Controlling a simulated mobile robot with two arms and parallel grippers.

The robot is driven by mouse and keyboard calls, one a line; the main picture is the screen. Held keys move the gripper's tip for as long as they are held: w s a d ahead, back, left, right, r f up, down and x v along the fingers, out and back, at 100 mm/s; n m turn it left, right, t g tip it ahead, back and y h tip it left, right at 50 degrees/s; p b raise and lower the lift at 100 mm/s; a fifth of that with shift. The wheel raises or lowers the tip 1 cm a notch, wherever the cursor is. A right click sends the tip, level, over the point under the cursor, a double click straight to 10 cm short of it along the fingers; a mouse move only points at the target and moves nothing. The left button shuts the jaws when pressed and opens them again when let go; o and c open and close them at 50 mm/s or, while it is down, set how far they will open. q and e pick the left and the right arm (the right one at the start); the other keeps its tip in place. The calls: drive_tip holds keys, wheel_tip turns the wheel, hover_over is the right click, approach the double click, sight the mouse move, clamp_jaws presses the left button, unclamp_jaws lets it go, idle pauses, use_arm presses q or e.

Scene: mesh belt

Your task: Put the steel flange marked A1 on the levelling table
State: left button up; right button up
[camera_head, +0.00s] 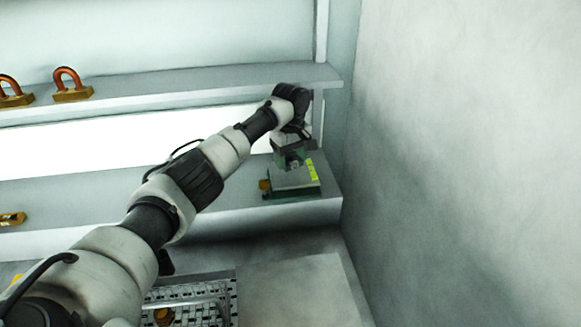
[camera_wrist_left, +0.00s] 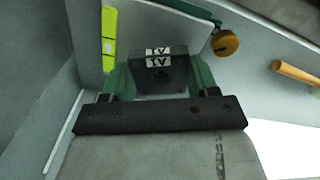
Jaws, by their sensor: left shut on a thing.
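The steel flange (camera_wrist_left: 172,78) is a dark grey block with white labels, seen in the left wrist view; the labels appear inverted and seem to read A1. My left gripper (camera_wrist_left: 160,84) is shut on it, with a green finger on each side. The levelling table (camera_head: 293,180) is a grey plate on a green base with a yellow-green strip and a brass knob, at the right end of the lower shelf. My left gripper (camera_head: 291,161) is at its back part in the head view. I cannot tell whether the flange touches the plate. My right gripper is out of view.
An upper shelf (camera_head: 200,88) runs above the lower one and holds copper-coloured loops on brass bases (camera_head: 72,93). A wall (camera_head: 460,170) stands close on the right. A mesh belt (camera_head: 215,290) with a brass piece lies below. A brass piece (camera_head: 12,219) is at the shelf's left.

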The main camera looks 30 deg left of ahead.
sight(291, 176)
use_arm(q)
wheel_tip(291, 176, down, 4)
drive_tip(key=shift+r+p, duration=0.1)
drive_tip(key=shift+p, duration=0.6)
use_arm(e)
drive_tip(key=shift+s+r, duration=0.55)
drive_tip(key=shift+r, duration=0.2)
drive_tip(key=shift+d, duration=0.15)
use_arm(q)
drive_tip(key=o, duration=1.1)
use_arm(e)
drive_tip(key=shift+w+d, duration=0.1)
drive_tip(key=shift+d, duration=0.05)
use_arm(q)
wheel_tip(291, 176, up, 6)
drive_tip(key=shift+r+b, duration=0.2)
drive_tip(key=shift+b, duration=0.95)
drive_tip(key=shift+r, duration=0.5)
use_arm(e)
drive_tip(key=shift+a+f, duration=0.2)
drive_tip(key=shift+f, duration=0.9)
